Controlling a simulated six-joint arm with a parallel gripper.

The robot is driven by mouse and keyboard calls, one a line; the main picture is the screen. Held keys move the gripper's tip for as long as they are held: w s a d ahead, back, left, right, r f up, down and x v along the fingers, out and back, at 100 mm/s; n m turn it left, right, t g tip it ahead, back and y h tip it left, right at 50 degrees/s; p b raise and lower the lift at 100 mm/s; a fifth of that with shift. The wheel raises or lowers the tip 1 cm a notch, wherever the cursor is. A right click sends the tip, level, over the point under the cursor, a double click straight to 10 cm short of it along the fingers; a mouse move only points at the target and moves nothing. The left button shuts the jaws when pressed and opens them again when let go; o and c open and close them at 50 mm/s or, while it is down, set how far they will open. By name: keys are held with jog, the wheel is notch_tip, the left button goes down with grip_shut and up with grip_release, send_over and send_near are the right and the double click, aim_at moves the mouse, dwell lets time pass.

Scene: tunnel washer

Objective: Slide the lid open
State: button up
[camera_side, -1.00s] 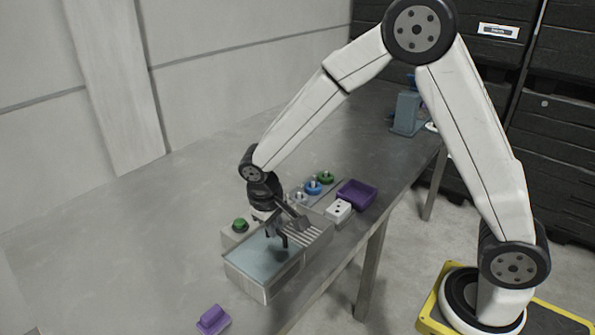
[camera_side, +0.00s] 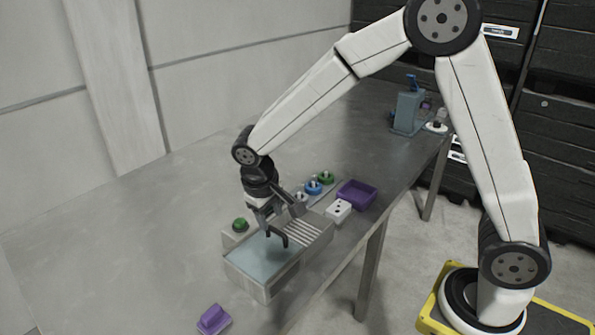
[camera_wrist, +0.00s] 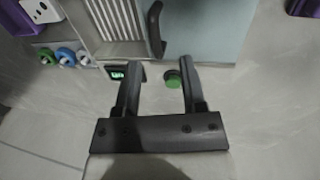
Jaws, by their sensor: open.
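The washer (camera_side: 262,291) is a grey box at the table's front edge. Its pale blue flat panel (camera_side: 258,262) appears to be the lid and also shows in the wrist view (camera_wrist: 205,30). A dark curved handle (camera_wrist: 155,28) stands at the panel's edge beside the slatted section (camera_wrist: 118,18); it shows as a black arch in the side view (camera_side: 280,236). My gripper (camera_side: 264,220) is open and empty, just above and beside the handle. In the wrist view my gripper (camera_wrist: 158,62) has both fingers apart, with the handle beyond their tips.
A green button (camera_side: 240,224) sits behind the washer. Blue and green knobs (camera_side: 313,187), a white socket block (camera_side: 338,210) and a purple tray (camera_side: 357,193) stand to the right. A purple block (camera_side: 213,320) lies at front left. The left table is clear.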

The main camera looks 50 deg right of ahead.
jog(key=shift+a+r, duration=0.2)
jog(key=shift+r, duration=0.8)
jog(key=shift+a+r, duration=0.2)
jog(key=shift+r, duration=0.75)
jog(key=shift+s, duration=0.1)
jog(key=s+d+f+t+y, duration=0.1)
jog(key=s+d+f, duration=0.1)
jog(key=s, duration=0.4)
jog(key=s+d+f+t+y, duration=0.1)
jog(key=s+d+f, duration=0.1)
jog(key=s+d, duration=0.2)
jog(key=s, duration=0.2)
jog(key=shift+s+f+t, duration=0.3)
jog(key=shift+s+f, duration=0.05)
jog(key=shift+s, duration=0.05)
